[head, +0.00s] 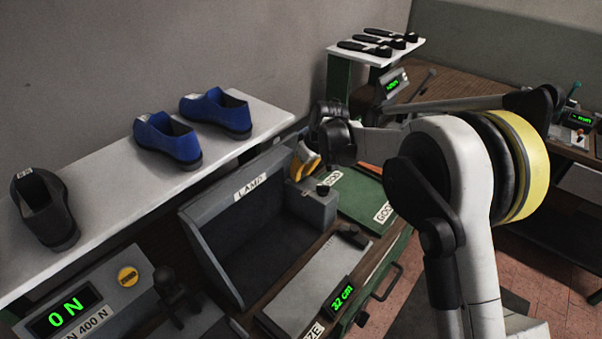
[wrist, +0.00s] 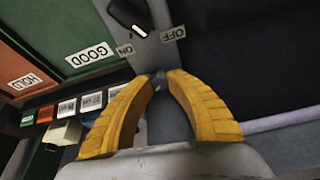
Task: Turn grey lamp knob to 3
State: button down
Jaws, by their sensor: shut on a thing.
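The grey lamp housing (head: 225,232) with a LAMP label stands in the middle of the head view. Its grey control block (head: 318,208) is at the right end. My gripper (head: 303,166) is at that end, yellow fingers down. In the wrist view my gripper (wrist: 160,80) has its fingertips together on a small grey knob (wrist: 159,74), which they mostly hide. No number scale or pointer of this knob can be read. A black switch (wrist: 130,16) with a white mark sits on the same block beyond the fingertips, between ON and OFF labels.
A green GOOD tray (head: 365,196) lies right of the block. A shelf (head: 110,205) with blue shoes and a black shoe runs along the wall. Small coloured blocks (wrist: 66,108) are beside the fingers.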

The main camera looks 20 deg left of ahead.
dwell(0.3)
jog(key=c, duration=1.5)
grip_release()
jog(key=v, duration=1.2)
